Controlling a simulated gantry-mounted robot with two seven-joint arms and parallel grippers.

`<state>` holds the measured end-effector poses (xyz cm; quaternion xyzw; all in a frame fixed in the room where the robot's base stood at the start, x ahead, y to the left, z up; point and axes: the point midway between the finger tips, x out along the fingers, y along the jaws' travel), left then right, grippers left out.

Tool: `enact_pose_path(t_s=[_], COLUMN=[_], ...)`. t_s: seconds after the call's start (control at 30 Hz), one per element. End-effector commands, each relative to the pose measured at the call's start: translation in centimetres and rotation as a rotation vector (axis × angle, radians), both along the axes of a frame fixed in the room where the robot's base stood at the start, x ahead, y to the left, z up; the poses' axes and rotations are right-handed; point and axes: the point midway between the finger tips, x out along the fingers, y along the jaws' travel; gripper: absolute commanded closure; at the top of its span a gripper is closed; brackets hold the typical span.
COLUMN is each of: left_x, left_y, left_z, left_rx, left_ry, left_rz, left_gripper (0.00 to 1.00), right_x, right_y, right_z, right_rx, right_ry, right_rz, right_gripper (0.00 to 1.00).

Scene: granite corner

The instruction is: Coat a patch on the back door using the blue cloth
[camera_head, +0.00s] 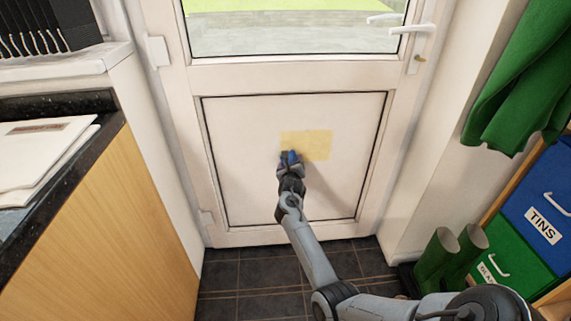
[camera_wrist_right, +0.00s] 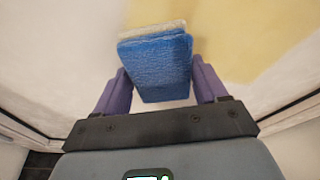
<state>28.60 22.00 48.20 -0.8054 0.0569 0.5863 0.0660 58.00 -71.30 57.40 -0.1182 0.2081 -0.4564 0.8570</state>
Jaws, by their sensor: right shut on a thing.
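The white back door (camera_head: 240,190) stands ahead, with a pale yellow patch (camera_head: 312,145) on its lower panel. My right gripper (camera_head: 290,160) is at the lower left edge of that patch. In the right wrist view my right gripper (camera_wrist_right: 160,95) is shut on the blue cloth (camera_wrist_right: 158,65), a folded pad with a pale layer at its far edge. The pad is close to the panel; I cannot tell whether it touches. The yellow patch (camera_wrist_right: 235,40) shows to the right of the cloth there. My left gripper is not in view.
A worktop (camera_head: 100,150) with papers (camera_head: 45,140) borders the left. A green coat (camera_head: 520,85), green boots (camera_head: 450,258) and a blue TINS box (camera_head: 540,205) stand at the right. The dark tiled floor (camera_head: 255,275) before the door is clear. The door handle (camera_head: 412,29) is at upper right.

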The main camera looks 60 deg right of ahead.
Motion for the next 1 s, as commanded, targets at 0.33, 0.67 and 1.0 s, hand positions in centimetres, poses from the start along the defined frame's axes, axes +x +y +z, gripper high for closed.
enact_pose_path(t_s=[0.33,0.67,1.0], left_x=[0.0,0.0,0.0], left_y=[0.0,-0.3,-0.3], left_z=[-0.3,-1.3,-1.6], left_rx=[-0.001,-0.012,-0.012], left_ry=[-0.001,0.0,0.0], left_rz=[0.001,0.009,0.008], left_gripper=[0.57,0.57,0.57], right_x=[0.0,2.1,3.1], right_y=[-0.2,1.2,1.9], right_z=[-0.1,-0.2,0.0], right_rx=[0.0,0.002,-0.001], right_ry=[0.0,-0.002,0.0], right_rz=[0.001,0.001,0.002], right_gripper=[0.53,0.53,0.53])
